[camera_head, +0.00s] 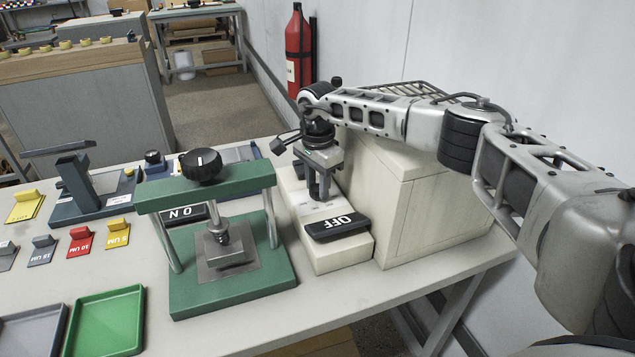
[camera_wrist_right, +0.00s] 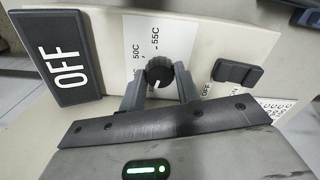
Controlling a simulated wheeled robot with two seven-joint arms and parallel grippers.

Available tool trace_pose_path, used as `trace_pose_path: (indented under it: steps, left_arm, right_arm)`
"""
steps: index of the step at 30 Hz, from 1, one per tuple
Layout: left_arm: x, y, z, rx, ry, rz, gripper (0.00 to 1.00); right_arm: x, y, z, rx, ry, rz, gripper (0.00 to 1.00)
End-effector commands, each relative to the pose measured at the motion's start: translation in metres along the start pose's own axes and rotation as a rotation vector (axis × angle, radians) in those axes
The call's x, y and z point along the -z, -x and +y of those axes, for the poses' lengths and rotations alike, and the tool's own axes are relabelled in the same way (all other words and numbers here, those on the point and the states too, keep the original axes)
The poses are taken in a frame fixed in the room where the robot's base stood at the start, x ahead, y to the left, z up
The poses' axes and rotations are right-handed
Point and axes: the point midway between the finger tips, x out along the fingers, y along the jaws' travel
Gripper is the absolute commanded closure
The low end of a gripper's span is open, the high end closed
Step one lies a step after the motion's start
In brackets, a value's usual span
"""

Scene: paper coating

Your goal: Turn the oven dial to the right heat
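The oven dial (camera_wrist_right: 159,73) is a round black knob with a white mark, on a pale panel printed with 50C and 55C. In the right wrist view, the white mark points toward the gripper, away from those two labels. My right gripper (camera_wrist_right: 161,88) has one finger on each side of the dial, close against it, and looks shut on it. In the head view my right gripper (camera_head: 319,192) points down over the cream oven (camera_head: 342,258), hiding the dial. My left gripper is not in view.
A black OFF plate (camera_head: 337,226) lies on the oven's front, and a small black switch (camera_wrist_right: 238,73) sits beside the dial. A green press (camera_head: 232,280) stands left of the oven. A cream box (camera_head: 433,215) stands right of it, near the wall.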

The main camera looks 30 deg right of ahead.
Motion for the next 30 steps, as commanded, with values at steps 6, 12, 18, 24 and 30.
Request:
trace_pose_path:
  steps: [6, 12, 18, 24, 30]
  left_arm:
    - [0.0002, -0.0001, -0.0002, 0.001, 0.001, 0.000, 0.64]
    - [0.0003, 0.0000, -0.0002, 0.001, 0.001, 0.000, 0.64]
    - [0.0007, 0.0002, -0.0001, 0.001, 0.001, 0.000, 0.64]
    - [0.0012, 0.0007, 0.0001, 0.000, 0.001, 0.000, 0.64]
    - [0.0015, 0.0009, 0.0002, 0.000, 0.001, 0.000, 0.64]
  right_arm:
    - [0.0001, 0.0005, 0.0002, -0.001, -0.010, 0.000, 0.91]
    - [0.0001, 0.0005, 0.0002, -0.001, -0.074, -0.001, 0.91]
    - [0.0003, 0.0002, 0.0003, -0.001, -0.211, 0.000, 0.91]
    - [0.0001, 0.0003, 0.0004, -0.001, -0.395, 0.000, 0.91]
    - [0.0001, 0.0005, 0.0003, 0.000, -0.585, 0.000, 0.91]
